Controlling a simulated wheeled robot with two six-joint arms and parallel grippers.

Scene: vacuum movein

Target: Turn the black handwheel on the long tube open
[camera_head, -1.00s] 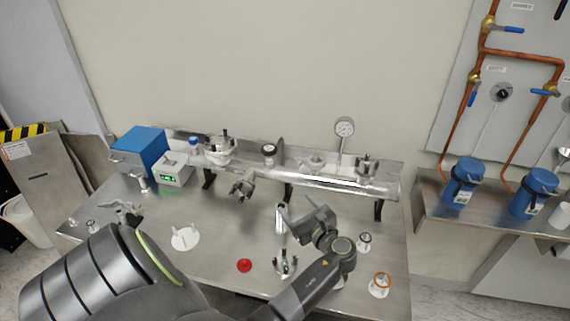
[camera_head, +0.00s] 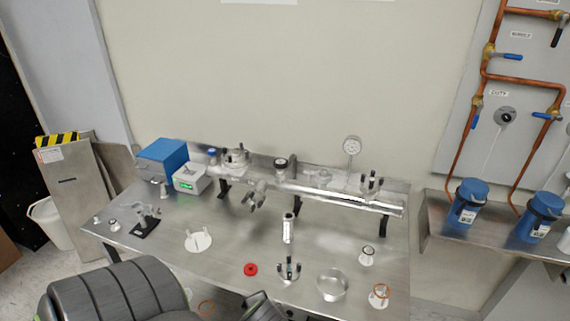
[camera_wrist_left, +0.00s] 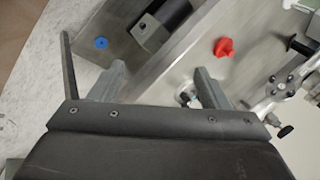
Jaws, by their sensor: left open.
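The long metal tube (camera_head: 335,195) lies along the back of the steel bench in the head view, on dark brackets. A side fitting (camera_head: 256,196) with dark parts sticks out from its front. A round part with a black rim (camera_head: 281,163) stands at the tube's middle. I cannot tell which of these is the black handwheel. My left gripper (camera_wrist_left: 160,70) is open in the left wrist view, with nothing between its fingers. Its fingers are outside the head view, where my dark arm links show along the bottom. My right gripper is not in view.
A red part (camera_head: 250,269), a clamp stand (camera_head: 288,270), a metal dish (camera_head: 332,285) and a white disc (camera_head: 198,241) are on the bench. A dial gauge (camera_head: 352,146) rises behind the tube. Blue canisters (camera_head: 467,202) stand on a shelf at right.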

